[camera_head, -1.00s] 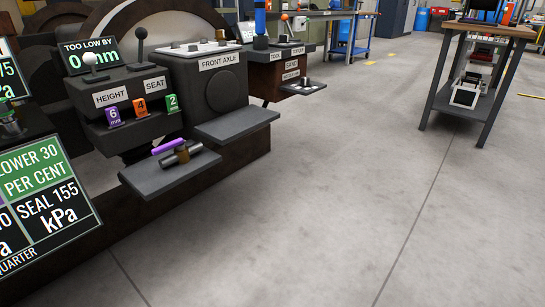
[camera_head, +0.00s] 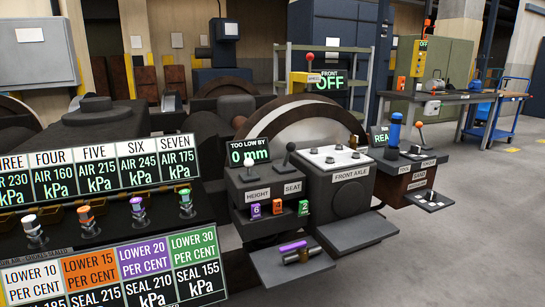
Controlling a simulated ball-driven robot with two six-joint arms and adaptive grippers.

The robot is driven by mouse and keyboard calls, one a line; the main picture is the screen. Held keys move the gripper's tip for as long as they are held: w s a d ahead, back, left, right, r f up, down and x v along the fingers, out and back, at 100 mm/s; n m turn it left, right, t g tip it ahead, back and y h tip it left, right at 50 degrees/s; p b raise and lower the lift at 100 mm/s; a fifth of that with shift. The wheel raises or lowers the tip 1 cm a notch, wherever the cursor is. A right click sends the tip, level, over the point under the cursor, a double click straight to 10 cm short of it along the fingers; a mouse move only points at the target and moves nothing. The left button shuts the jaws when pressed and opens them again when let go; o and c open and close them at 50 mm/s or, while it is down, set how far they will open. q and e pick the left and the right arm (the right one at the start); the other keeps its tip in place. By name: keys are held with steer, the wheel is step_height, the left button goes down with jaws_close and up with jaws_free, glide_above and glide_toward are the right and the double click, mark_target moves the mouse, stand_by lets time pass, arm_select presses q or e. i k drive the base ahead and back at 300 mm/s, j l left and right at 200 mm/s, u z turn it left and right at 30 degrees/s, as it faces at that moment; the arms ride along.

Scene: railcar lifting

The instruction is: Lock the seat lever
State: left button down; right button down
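The seat lever (camera_head: 289,151) is a black stick with a dark ball knob. It stands on top of the dark control box, above the SEAT label (camera_head: 293,187), and leans slightly to the right. The height lever (camera_head: 248,166) has a pale knob and stands to its left, above the HEIGHT label (camera_head: 257,196). A display (camera_head: 249,152) behind them reads "TOO LOW BY 0 mm". Whether the seat lever is locked cannot be told. Neither of my grippers is in view.
Purple, orange and green tags (camera_head: 278,208) sit on the box front. A shelf (camera_head: 285,272) below holds a purple bar and a metal-and-brown piece. The FRONT AXLE box (camera_head: 350,190) stands to the right. Several valves (camera_head: 139,214) and pressure panels fill the left. Floor at right is clear.

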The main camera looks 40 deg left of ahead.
mark_target(291, 146)
steer(key=u, duration=1.3)
